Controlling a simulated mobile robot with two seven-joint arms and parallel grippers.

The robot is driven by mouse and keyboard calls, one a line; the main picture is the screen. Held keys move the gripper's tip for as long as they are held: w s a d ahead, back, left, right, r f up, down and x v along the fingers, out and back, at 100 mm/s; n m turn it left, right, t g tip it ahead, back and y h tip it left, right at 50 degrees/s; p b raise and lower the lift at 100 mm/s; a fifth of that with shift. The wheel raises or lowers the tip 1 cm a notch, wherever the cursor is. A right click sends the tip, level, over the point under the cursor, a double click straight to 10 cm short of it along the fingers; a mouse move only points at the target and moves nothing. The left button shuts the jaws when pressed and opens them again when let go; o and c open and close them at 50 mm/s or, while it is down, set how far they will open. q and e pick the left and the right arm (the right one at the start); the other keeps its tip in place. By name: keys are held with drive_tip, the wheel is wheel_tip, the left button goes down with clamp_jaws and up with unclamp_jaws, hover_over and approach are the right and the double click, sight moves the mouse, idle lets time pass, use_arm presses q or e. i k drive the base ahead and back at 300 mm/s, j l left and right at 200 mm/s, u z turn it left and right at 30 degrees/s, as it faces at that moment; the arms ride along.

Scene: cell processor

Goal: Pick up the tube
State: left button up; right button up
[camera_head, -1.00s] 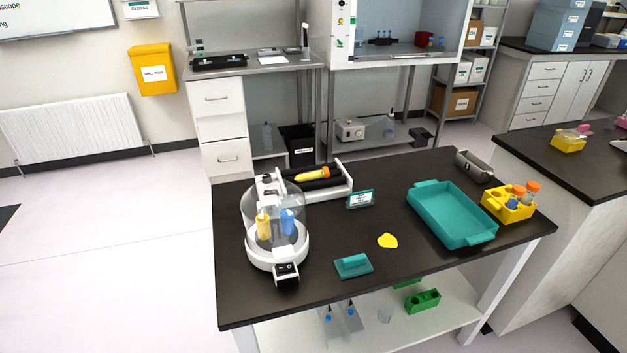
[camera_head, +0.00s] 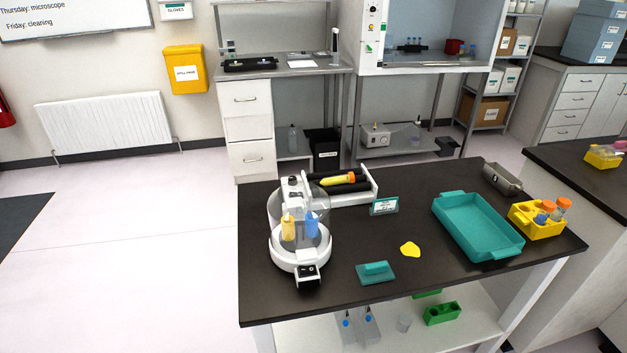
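A tube with a yellow body and orange cap (camera_head: 338,180) lies on its side on the black rollers of a white roller device at the back left of the dark table. Two more tubes with orange caps (camera_head: 554,210) stand in a yellow rack (camera_head: 537,222) at the table's right end. A yellow tube (camera_head: 289,227) and a blue tube (camera_head: 312,224) stand inside a white round device with a clear cover (camera_head: 298,252). Neither of my grippers shows in the head view.
The dark table (camera_head: 330,293) also bears a teal tray (camera_head: 478,227), a teal block (camera_head: 375,272), a yellow patch (camera_head: 410,249), a small sign (camera_head: 384,206) and a grey holder (camera_head: 502,178). Green racks (camera_head: 442,313) are on the lower shelf.

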sight(350, 178)
drive_tip(key=u, duration=0.65)
drive_tip(key=i+j+u, duration=0.1)
drive_tip(key=j, duration=0.3)
drive_tip(key=i+j+u, duration=0.1)
drive_tip(key=j, duration=0.3)
drive_tip(key=i+j+u, duration=0.35)
drive_tip(key=i+j, duration=0.3)
drive_tip(key=i+j+z, duration=0.2)
drive_tip(key=i+z, duration=0.15)
drive_tip(key=i, duration=0.15)
drive_tip(key=i+j+z, duration=0.4)
drive_tip(key=i+z, duration=0.25)
drive_tip(key=z, duration=0.25)
drive_tip(key=i+z, duration=0.3)
drive_tip(key=z, duration=0.15)
drive_tip(key=i+j+z, duration=0.2)
drive_tip(key=z, duration=0.3)
drive_tip(key=i+j+z, duration=0.2)
drive_tip(key=z, duration=0.3)
drive_tip(key=i+j+z, duration=0.15)
drive_tip(key=j+z, duration=0.3)
drive_tip(key=i+j+z, duration=0.2)
drive_tip(key=j+z, duration=0.25)
drive_tip(key=i+j+z, duration=0.1)
drive_tip(key=j+z, duration=0.2)
drive_tip(key=z, duration=0.15)
drive_tip(key=j+z, duration=0.4)
drive_tip(key=i+j, duration=0.05)
